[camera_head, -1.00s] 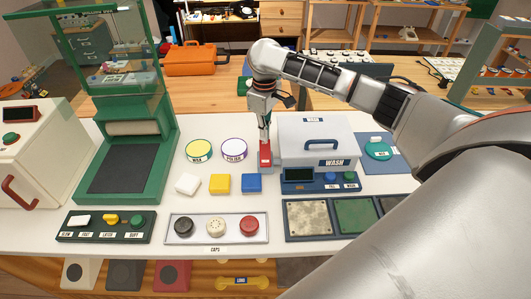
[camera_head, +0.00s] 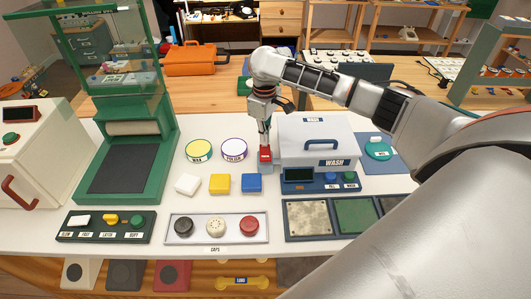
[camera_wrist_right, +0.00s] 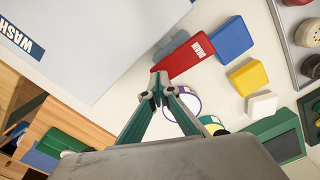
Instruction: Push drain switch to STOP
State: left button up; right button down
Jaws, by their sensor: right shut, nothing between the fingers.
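The drain switch (camera_head: 265,154) is a red block on a grey base, just left of the wash box in the head view. In the right wrist view its red top (camera_wrist_right: 188,57) carries the label DRAIN. My right gripper (camera_head: 265,144) is shut and empty, pointing down at the far end of the red block. In the right wrist view its fingertips (camera_wrist_right: 158,88) are together by the end of the switch; I cannot tell whether they touch it. No STOP marking is readable. My left gripper is not in view.
The white wash box (camera_head: 315,140) with a blue handle stands right of the switch. Yellow and purple-rimmed round tins (camera_head: 233,149) and white, yellow and blue blocks (camera_head: 219,184) lie to the left. A tray of caps (camera_head: 217,228) is in front.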

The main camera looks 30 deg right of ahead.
jog(key=shift+r, duration=2.05)
